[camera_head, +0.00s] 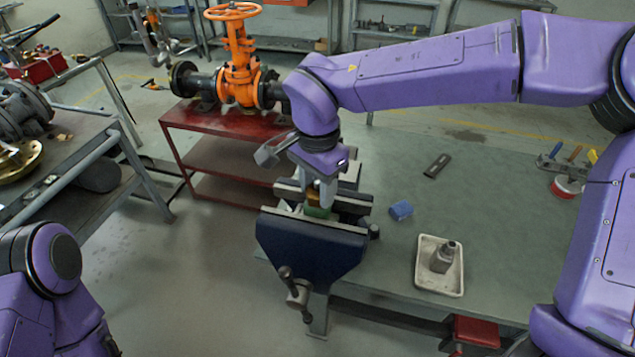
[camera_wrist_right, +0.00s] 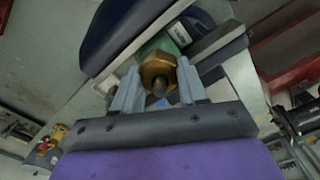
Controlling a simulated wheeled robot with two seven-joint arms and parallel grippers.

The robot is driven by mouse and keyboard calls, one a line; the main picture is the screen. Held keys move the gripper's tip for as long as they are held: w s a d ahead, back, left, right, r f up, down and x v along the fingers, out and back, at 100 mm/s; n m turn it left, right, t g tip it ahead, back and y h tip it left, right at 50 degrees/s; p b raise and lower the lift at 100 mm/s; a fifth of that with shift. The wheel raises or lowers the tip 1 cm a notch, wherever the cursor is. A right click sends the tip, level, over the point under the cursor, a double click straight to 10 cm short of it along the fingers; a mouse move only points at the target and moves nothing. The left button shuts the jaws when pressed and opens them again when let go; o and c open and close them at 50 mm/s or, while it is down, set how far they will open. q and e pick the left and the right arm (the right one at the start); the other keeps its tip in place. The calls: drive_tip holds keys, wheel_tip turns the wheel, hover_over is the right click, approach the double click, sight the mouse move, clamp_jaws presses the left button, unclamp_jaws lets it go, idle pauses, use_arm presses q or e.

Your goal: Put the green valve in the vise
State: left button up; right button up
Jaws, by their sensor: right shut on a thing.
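The green valve (camera_head: 317,211) is between the jaws of the dark blue vise (camera_head: 305,247). Its brass hex part (camera_wrist_right: 158,72) and green body (camera_wrist_right: 160,45) show in the right wrist view. My right gripper (camera_head: 322,192) comes down from above and is shut on the valve, with its fingers on either side of the brass part (camera_head: 315,199). The vise (camera_wrist_right: 130,28) also shows in the wrist view. Whether the vise jaws touch the valve cannot be told. Of my left arm only links show at the lower left; its gripper is out of view.
The vise is at the left edge of the green workbench (camera_head: 480,210). A blue block (camera_head: 401,210), a tray (camera_head: 425,281) with a grey bottle (camera_head: 443,257) and a dark flat tool (camera_head: 437,165) lie to its right. An orange gate valve (camera_head: 236,60) stands on a red cart (camera_head: 215,122) behind.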

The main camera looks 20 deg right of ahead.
idle(0.4)
drive_tip(key=o, duration=1.3)
drive_tip(key=shift+c, duration=0.2)
wheel_tip(320, 180, up, 7)
drive_tip(key=p, duration=0.8)
drive_tip(key=shift+r+p, duration=0.1)
drive_tip(key=shift+p, duration=0.2)
